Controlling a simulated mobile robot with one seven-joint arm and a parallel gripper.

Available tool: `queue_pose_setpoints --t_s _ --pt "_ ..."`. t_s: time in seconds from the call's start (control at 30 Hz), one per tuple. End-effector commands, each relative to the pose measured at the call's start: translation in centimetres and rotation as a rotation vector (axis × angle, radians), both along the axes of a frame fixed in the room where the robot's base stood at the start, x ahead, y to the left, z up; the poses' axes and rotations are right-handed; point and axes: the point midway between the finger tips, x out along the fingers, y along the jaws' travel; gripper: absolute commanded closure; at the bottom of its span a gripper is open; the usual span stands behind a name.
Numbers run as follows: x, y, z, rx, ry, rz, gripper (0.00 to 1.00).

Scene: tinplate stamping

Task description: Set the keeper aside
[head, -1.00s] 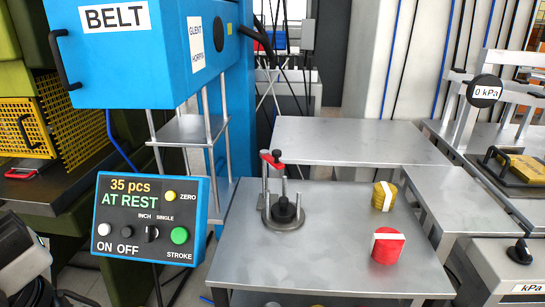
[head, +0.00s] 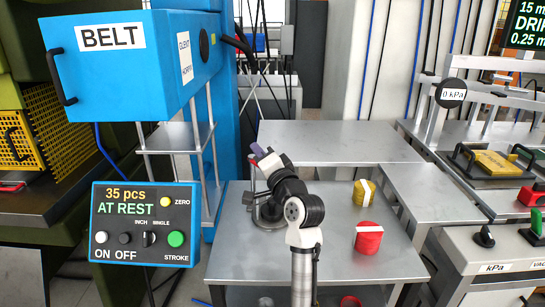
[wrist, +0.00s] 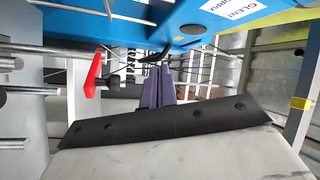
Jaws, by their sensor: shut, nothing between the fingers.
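The stand with upright rods has a round grey base (head: 270,224) on the near metal table. A red piece (head: 252,158) sits at the top of its rods. It also shows in the wrist view (wrist: 93,74), at the left, with a dark knob beside it. I cannot tell for sure which part is the keeper. My gripper (head: 258,150) is shut and empty, raised over the table by the stand; its purple fingers also show in the wrist view (wrist: 157,88), apart from the red piece. My arm hides much of the stand in the head view.
A yellow banded stack (head: 364,194) and a red banded stack (head: 368,238) stand on the near table (head: 335,268), right of my arm. The far table (head: 335,140) is bare. A control panel (head: 145,225) reading AT REST and a blue machine (head: 125,70) stand at left.

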Motion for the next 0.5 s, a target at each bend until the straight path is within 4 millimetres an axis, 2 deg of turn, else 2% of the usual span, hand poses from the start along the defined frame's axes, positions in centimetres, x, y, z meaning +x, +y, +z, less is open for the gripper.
queue_pose_setpoints --t_s 0.03,0.1,0.2,0.33,0.5 --pt "0.7 -3.3 -1.0 0.042 0.072 -0.009 1.0" --pt "1.1 -6.5 -2.3 0.1 0.152 -0.006 1.0" --pt "1.1 -9.7 -3.6 0.162 0.231 0.0 1.0" --pt "1.0 -11.7 -4.4 0.205 0.283 0.006 1.0" --pt "0.9 -12.1 -4.6 0.214 0.292 0.008 1.0"
